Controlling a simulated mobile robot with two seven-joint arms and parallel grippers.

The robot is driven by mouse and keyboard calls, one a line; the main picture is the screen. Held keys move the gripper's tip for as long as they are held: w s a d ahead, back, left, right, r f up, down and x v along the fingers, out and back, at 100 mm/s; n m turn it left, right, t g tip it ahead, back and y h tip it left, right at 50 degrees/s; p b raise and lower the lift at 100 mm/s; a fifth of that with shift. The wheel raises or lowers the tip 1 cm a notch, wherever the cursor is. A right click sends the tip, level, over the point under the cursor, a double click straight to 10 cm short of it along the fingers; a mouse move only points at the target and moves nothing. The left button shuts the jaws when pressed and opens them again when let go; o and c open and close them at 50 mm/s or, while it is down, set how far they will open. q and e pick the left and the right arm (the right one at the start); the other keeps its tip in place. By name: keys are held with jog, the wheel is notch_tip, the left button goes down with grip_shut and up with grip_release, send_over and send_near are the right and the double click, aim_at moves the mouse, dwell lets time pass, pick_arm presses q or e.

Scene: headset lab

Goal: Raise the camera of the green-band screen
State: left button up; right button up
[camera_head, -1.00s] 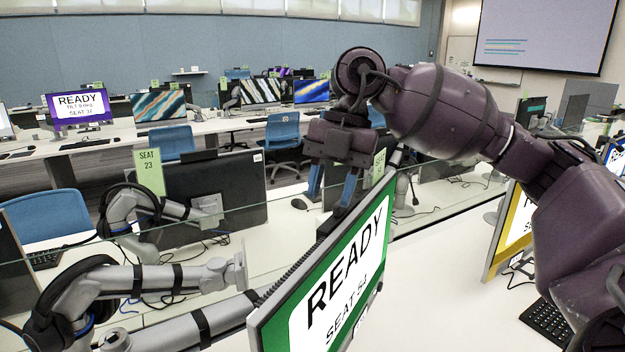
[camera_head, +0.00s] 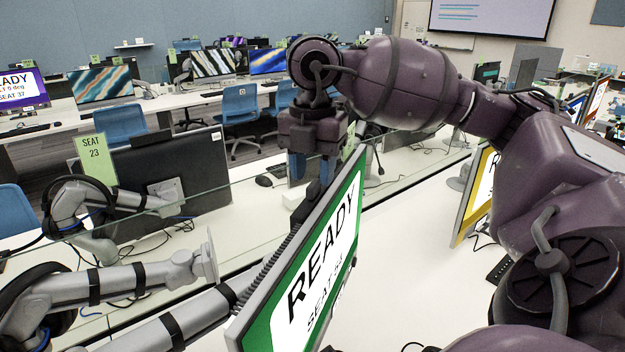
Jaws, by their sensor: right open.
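The green-band screen (camera_head: 283,318) stands tilted in the front middle, reading READY, its face turned right. A dark block (camera_head: 306,202) sits at its upper rear edge and looks like its camera; how far it stands up is hard to tell. My right gripper (camera_head: 312,168) comes in from the right and points down just above and behind this edge. Its two blue fingers are apart, one either side of the dark block's upper part. I cannot tell whether they touch it. My left gripper is out of view.
Grey monitor arms (camera_head: 130,283) lie behind and left of the screen. A glass divider (camera_head: 215,222) runs across the desk. A yellow-band screen (camera_head: 474,197) stands at the right, close to my right arm. Bare white desk (camera_head: 405,270) lies between the two screens.

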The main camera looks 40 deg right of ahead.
aim_at(313, 197)
jog(key=shift+f, duration=1.2)
grip_shut()
